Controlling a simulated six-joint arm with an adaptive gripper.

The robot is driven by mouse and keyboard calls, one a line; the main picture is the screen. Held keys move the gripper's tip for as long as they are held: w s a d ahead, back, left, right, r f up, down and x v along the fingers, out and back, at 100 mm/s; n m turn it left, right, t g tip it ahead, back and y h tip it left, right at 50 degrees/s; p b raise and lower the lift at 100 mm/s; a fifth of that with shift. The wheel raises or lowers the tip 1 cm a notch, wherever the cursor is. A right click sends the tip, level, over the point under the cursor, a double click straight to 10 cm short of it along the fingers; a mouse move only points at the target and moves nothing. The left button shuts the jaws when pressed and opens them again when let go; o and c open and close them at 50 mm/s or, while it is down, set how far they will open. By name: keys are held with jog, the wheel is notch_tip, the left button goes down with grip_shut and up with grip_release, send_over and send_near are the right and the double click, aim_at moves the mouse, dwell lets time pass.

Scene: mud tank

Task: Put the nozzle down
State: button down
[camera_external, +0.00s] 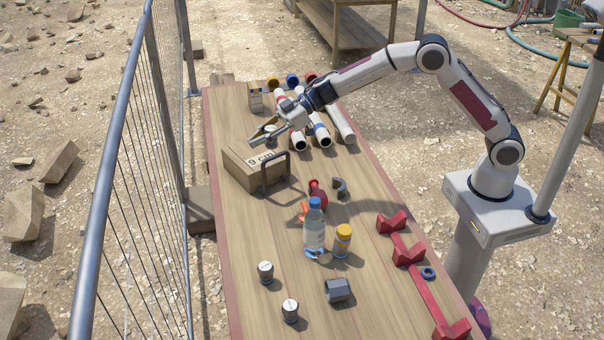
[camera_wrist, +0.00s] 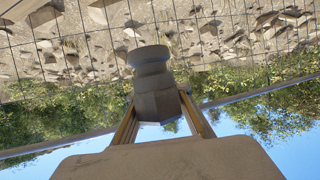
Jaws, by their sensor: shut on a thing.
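My gripper (camera_external: 278,131) is stretched out level above the far left part of the wooden table, just over the box marked "9 cm". In the wrist view its two fingers (camera_wrist: 160,108) are closed on a dull grey nozzle (camera_wrist: 153,78). The nozzle has a rounded, stepped end and a wider faceted part between the fingers. In the outside view the nozzle (camera_external: 262,133) is small and partly hidden by the fingers. It appears held clear of the box, but the exact gap cannot be told.
The box (camera_external: 238,170) has a dark handle (camera_external: 275,172) standing up beside it. Pipes (camera_external: 318,128) lie behind and right of my gripper. A bottle (camera_external: 314,232), yellow-lidded jar (camera_external: 342,240), grey hexagonal piece (camera_external: 338,290) and red rack (camera_external: 408,250) stand nearer.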

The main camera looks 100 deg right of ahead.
jog(key=w+a+f+n+g+y, duration=0.2)
jog(key=w+a+n+y, duration=0.1)
jog(key=a, duration=0.5)
jog(key=w+a+f+n+g+y, duration=0.1)
jog(key=w+a+n+g+y, duration=0.15)
jog(key=a, duration=0.65)
jog(key=w+a+f+n+g+y, duration=0.1)
jog(key=a+f+n+y, duration=0.1)
jog(key=a+f, duration=0.4)
jog(key=shift+a+f+n, duration=0.35)
jog(key=shift+f+n, duration=0.1)
jog(key=shift+f, duration=1.45)
jog(key=shift+f, duration=3.15)
jog(key=shift+f, duration=1.85)
